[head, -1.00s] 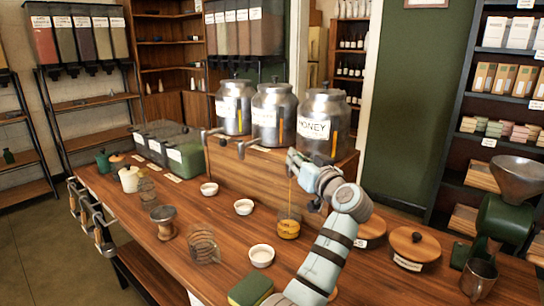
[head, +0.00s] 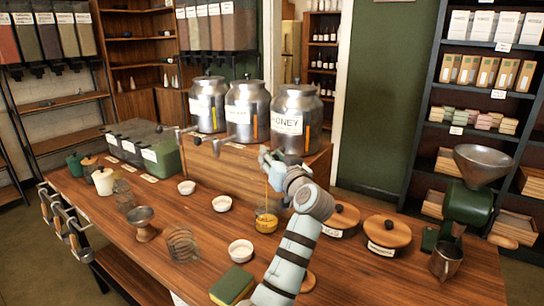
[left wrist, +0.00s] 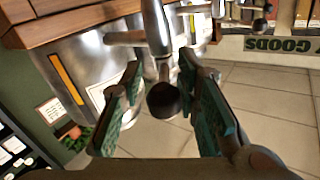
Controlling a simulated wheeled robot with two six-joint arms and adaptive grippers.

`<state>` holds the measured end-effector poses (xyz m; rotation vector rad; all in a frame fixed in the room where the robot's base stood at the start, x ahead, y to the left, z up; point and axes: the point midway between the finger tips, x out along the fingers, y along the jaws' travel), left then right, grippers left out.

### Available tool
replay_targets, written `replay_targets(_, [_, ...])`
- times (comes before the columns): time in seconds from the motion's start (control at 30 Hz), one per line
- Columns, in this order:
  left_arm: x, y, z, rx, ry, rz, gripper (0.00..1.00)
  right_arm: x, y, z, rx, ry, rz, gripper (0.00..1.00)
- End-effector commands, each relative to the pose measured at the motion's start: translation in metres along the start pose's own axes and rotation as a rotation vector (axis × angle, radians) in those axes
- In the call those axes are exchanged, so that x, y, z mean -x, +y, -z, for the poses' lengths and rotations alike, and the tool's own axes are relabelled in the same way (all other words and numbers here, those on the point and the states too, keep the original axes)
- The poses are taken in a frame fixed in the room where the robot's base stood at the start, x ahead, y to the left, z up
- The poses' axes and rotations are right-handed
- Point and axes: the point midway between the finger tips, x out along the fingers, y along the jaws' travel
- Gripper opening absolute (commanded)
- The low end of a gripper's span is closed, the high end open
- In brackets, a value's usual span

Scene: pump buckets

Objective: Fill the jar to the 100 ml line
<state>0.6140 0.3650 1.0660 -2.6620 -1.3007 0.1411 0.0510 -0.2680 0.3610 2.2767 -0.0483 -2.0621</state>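The honey dispenser (head: 297,105) is a metal drum labelled HONEY, on a wooden stand. A thin amber stream (head: 267,196) falls below its tap into a small glass jar (head: 266,221) on the counter. Amber honey fills the jar's lower part; the 100 ml line is too small to read. My left gripper (head: 272,163) is at the tap. In the left wrist view its green-padded fingers (left wrist: 162,88) stand apart on either side of a dark round tap knob (left wrist: 164,101), with gaps visible. My right gripper is not in view.
A white bowl (head: 240,250) and a green-yellow sponge (head: 232,285) are left of my arm. Wooden-lidded containers (head: 386,231) and a green grinder (head: 470,205) stand to the right. A wire basket (head: 183,243) and metal cup (head: 142,222) stand left. Two more drums (head: 246,110) line the stand.

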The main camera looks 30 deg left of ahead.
Motion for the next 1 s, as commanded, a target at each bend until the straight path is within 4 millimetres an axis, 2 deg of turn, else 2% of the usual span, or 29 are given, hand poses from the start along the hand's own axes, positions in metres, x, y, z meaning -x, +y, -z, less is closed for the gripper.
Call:
replay_targets(0.17, [0.0, -0.002, 0.002, 0.001, 0.004, 0.003, 0.29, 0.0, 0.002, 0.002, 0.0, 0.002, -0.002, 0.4])
replay_targets(0.27, [0.009, -0.001, 0.002, 0.0, 0.006, 0.001, 0.29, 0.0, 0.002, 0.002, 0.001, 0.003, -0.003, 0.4])
replay_targets(0.5, [0.061, 0.002, 0.001, 0.003, 0.002, -0.004, 0.29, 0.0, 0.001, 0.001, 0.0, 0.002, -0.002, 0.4])
replay_targets(0.6, [0.074, 0.002, 0.001, 0.0, 0.002, -0.003, 0.29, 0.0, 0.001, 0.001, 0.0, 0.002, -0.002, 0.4])
replay_targets(0.93, [0.077, 0.001, 0.002, -0.001, 0.004, 0.0, 0.29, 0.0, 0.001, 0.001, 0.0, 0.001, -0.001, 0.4])
replay_targets(1.0, [0.077, 0.001, 0.002, -0.001, 0.004, 0.0, 0.18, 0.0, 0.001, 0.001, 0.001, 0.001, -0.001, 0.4])
